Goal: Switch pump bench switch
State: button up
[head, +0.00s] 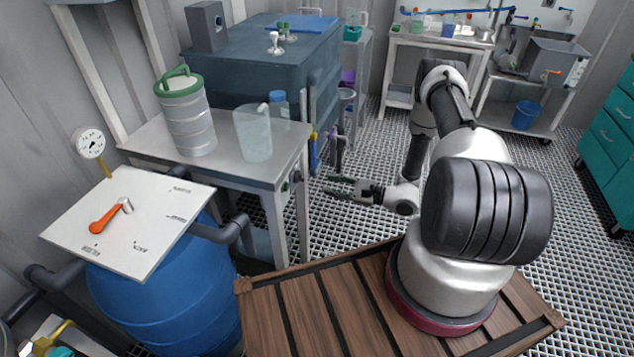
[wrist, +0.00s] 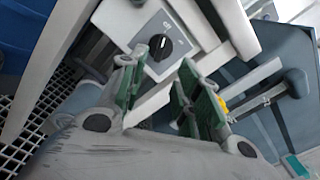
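The pump bench switch is a black rotary knob (wrist: 167,47) with a white mark on a light plate, seen in the wrist view between and beyond my fingertips. In the head view, small dark knob parts (head: 296,177) show on the right end of the metal bench (head: 284,150). My gripper (head: 334,187) is to the right of that bench end, pointing left towards it. In the wrist view my gripper (wrist: 158,75) is open, its green-padded fingers apart with nothing between them. It appears short of the knob, not touching it.
A ribbed canister (head: 187,118) and a clear beaker (head: 256,138) stand on the bench. A blue barrel (head: 170,290) with a white panel and orange lever (head: 108,218) is at the left. A dark blue tank (head: 260,70) stands behind. Grated floor (head: 340,235) is clear below my gripper.

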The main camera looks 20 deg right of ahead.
jog(key=shift+v, duration=1.6)
